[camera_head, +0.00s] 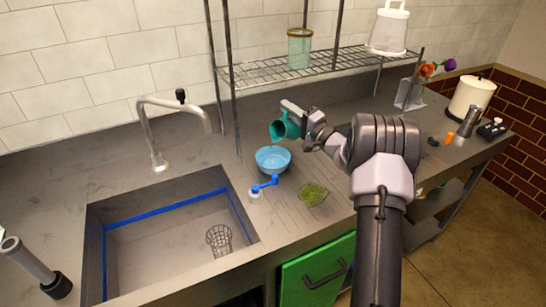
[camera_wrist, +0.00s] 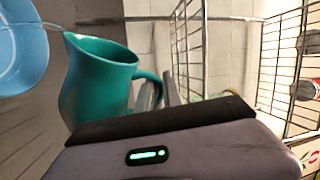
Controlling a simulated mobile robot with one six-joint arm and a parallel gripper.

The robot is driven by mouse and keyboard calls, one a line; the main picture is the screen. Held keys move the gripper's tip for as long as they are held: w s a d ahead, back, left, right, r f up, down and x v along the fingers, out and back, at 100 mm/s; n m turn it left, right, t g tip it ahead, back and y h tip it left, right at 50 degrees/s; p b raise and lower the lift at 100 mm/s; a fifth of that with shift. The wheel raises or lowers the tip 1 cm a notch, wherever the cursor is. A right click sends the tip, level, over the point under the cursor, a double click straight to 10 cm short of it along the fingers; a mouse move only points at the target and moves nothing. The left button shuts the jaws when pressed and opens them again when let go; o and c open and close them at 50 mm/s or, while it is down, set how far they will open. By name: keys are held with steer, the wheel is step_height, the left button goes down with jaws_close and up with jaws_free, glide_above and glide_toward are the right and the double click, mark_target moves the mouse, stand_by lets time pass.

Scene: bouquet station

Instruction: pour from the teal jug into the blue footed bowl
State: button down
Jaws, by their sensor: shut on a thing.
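The teal jug (camera_head: 285,127) is held in the air above the counter, tilted with its mouth towards the left. My gripper (camera_head: 303,117) is shut on it at the handle side. In the wrist view the jug (camera_wrist: 98,82) shows its open mouth and handle; what is inside cannot be seen. The blue footed bowl (camera_head: 273,160) stands upright on the counter, below and slightly left of the jug, apart from it. Part of the bowl (camera_wrist: 22,60) shows in the wrist view. A thin pale streak runs from the jug's spout towards the bowl. The bowl's foot is hidden.
A blue-topped pump bottle (camera_head: 256,194) and a green leafy dish (camera_head: 313,194) stand close in front of the bowl. The sink (camera_head: 150,245) and faucet (camera_head: 155,125) are left. A wire rack (camera_head: 260,72) with a glass jar (camera_head: 299,48) rises behind.

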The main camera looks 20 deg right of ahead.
steer(key=shift+d+r, duration=0.1)
steer(key=shift+d, duration=0.1)
stand_by(0.4)
steer(key=shift+a+r+n, duration=0.1)
steer(key=shift+r+n, duration=0.05)
steer(key=shift+n, duration=0.25)
stand_by(0.3)
steer(key=d+m+p, duration=0.1)
steer(key=m, duration=0.1)
steer(key=d+m+h+p, duration=0.1)
steer(key=m, duration=0.2)
steer(key=w+d+m+p, duration=0.1)
steer(key=d+m+p, duration=0.1)
steer(key=shift+w+h, duration=0.1)
steer(key=shift+h, duration=0.3)
steer(key=shift+w+d+f+m, duration=0.1)
steer(key=shift+f+m, duration=0.15)
steer(key=shift+m, duration=0.15)
stand_by(0.7)
